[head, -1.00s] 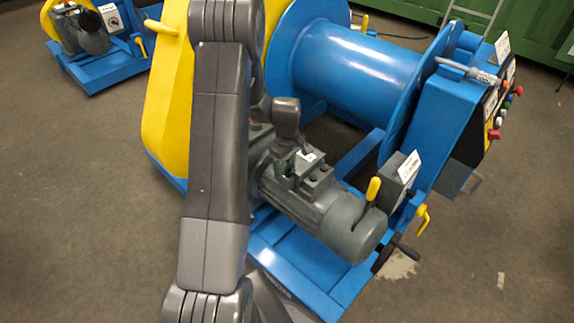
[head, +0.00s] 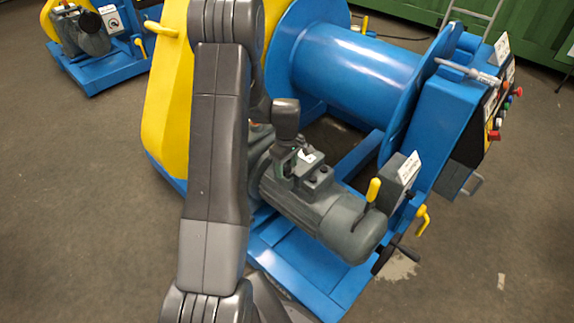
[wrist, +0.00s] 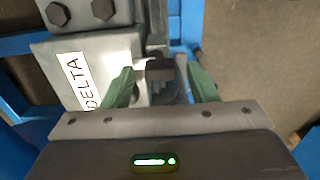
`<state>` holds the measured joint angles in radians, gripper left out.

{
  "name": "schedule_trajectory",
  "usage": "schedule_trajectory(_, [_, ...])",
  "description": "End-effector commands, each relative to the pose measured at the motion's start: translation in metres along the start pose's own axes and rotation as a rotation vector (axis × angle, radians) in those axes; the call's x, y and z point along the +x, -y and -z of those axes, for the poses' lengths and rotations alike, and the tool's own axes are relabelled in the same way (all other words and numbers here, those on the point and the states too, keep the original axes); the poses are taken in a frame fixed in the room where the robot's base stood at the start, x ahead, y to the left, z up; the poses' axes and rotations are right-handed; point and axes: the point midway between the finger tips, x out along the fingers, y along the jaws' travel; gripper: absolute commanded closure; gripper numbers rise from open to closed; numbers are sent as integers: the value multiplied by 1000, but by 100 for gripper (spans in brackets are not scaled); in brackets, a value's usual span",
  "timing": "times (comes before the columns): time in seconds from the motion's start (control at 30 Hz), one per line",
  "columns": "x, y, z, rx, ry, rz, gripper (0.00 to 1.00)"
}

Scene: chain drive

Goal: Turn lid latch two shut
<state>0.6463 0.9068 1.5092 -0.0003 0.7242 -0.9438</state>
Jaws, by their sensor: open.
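In the wrist view, the two green fingers of my gripper (wrist: 160,84) are open. A small dark block (wrist: 160,70), which looks like a lid latch, shows in the gap between their tips. I cannot tell whether either finger touches it. It sits at the edge of a grey box lid (wrist: 118,52) that carries a white DELTA label (wrist: 77,80). I cannot read which latch number it is or how far it is turned. In the head view, my gripper (head: 291,164) is over the box on top of the grey motor (head: 325,210), and the latch is not clear there.
A yellow-handled lever (head: 373,190) rises at the motor's end. A blue drum (head: 355,65) and a yellow guard (head: 168,90) stand behind and beside.

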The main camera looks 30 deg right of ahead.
Motion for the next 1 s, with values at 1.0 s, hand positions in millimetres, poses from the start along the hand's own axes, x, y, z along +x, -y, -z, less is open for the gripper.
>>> schedule_trajectory(1.0, [-138,0,0,0,0,0,47])
